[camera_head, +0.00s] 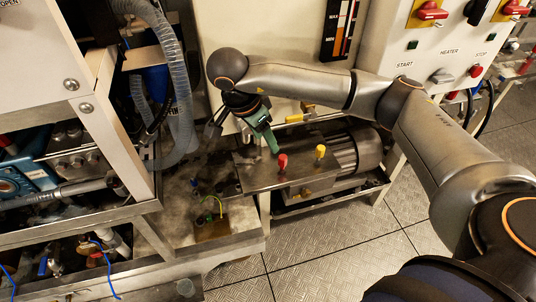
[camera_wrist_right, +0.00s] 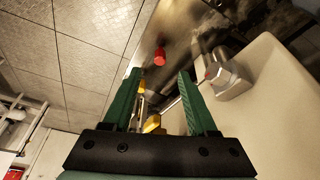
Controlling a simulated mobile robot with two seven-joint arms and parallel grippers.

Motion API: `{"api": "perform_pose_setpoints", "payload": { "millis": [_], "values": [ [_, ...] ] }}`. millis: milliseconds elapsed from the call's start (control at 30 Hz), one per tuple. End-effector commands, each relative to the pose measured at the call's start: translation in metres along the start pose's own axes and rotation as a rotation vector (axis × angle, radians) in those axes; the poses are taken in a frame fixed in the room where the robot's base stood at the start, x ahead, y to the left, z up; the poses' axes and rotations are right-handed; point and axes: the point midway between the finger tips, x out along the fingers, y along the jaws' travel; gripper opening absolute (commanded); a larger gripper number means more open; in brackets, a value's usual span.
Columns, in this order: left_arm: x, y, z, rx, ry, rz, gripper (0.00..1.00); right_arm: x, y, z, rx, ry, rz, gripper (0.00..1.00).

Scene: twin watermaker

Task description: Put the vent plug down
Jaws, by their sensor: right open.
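My right gripper (camera_head: 268,138) reaches down over the metal plate (camera_head: 238,172), its green fingers apart. A small red plug-like piece (camera_head: 282,161) stands on the plate just beyond the fingertips. A yellow one (camera_head: 320,151) stands to its right. I cannot tell for certain which is the vent plug. In the right wrist view the open gripper (camera_wrist_right: 160,75) has nothing between its fingers, and the red piece (camera_wrist_right: 159,56) shows ahead of the tips. A yellow part (camera_wrist_right: 152,124) shows lower, between the fingers. My left gripper is not in view.
A motor (camera_head: 357,152) sits right of the plate. A clear ribbed hose (camera_head: 178,90) hangs at the left, beside a white frame. A control panel (camera_head: 440,50) with switches is at upper right. A metal hex fitting (camera_wrist_right: 233,80) is close to the right finger. Tiled floor (camera_head: 330,250) lies open in front.

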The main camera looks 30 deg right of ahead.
Motion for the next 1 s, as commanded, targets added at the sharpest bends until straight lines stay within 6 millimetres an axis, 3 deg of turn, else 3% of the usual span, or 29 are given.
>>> {"api": "perform_pose_setpoints", "payload": {
  "millis": [67,167,200,300,400,500,633,733,800,833,933,1000],
  "values": [
    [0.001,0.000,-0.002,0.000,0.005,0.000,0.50,0.011,0.008,0.038,-0.026,-0.124,0.020,0.58],
    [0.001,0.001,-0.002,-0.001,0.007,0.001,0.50,0.018,0.029,0.116,-0.045,-0.411,0.070,0.58],
    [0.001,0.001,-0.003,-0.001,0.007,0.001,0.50,0.015,0.041,0.153,-0.037,-0.559,0.107,0.58],
    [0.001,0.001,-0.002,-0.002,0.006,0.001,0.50,-0.016,0.072,0.233,0.037,-0.941,0.237,0.58],
    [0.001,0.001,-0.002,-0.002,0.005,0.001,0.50,-0.066,0.092,0.283,0.182,-1.303,0.413,0.58],
    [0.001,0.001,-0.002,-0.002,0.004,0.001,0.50,-0.119,0.094,0.303,0.394,-1.632,0.634,0.58],
    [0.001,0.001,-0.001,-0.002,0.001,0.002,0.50,-0.161,0.067,0.289,0.772,-1.979,0.978,0.58],
    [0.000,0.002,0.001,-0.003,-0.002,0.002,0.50,-0.156,0.035,0.260,1.137,-2.162,1.277,0.58],
    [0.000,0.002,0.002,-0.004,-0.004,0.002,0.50,-0.132,0.015,0.237,1.430,-2.232,1.500,0.58],
    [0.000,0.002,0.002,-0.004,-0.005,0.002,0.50,-0.116,0.009,0.227,-1.540,2.206,-1.569,0.58],
    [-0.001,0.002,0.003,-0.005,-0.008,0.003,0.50,-0.045,0.002,0.201,-1.563,1.668,-1.461,0.58],
    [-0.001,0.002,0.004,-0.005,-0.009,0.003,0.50,0.012,0.014,0.190,-1.547,1.317,-1.367,0.58]
  ]
}}
